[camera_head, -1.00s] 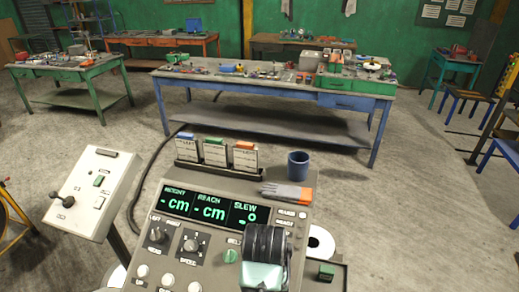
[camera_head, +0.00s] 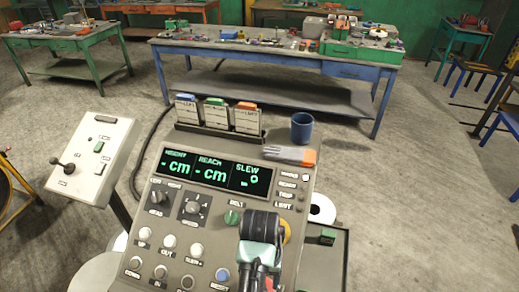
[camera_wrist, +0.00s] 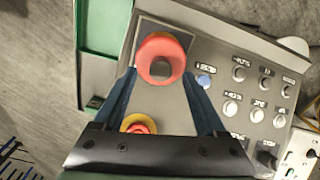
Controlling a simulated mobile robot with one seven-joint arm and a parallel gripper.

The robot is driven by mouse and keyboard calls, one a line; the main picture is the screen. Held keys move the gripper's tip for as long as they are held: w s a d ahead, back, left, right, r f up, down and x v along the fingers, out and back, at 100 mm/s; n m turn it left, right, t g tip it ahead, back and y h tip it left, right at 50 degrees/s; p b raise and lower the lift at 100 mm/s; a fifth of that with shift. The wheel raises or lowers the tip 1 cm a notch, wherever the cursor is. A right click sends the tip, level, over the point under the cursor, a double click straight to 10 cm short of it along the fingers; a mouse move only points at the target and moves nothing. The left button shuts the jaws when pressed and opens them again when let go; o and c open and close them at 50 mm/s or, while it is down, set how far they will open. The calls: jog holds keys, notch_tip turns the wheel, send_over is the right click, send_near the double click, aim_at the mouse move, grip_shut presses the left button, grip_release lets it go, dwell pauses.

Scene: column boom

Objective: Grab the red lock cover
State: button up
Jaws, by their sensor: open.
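The red lock cover (camera_wrist: 160,58) is a round red cap with an orange-toned rim on a grey plate, at the upper middle of the wrist view. My gripper (camera_wrist: 160,80) is open, its two dark blue fingers reaching toward the cover from either side. I cannot tell whether they touch it. In the head view my gripper (camera_head: 258,278) hangs over the lower right of the console, with a bit of red showing among its fingers; most of the cover is hidden there.
A second red button with a yellow ring (camera_wrist: 138,123) lies between my finger bases in the wrist view. Knobs and pushbuttons (camera_head: 170,242) fill the console (camera_head: 205,215). A blue cup (camera_head: 302,128), a grey-orange item (camera_head: 290,155) and card boxes (camera_head: 216,115) stand along its back.

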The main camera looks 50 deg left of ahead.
jog(key=shift+a+f+p, duration=0.1)
jog(key=shift+f+p, duration=0.45)
jog(key=shift+f, duration=1.45)
grip_shut()
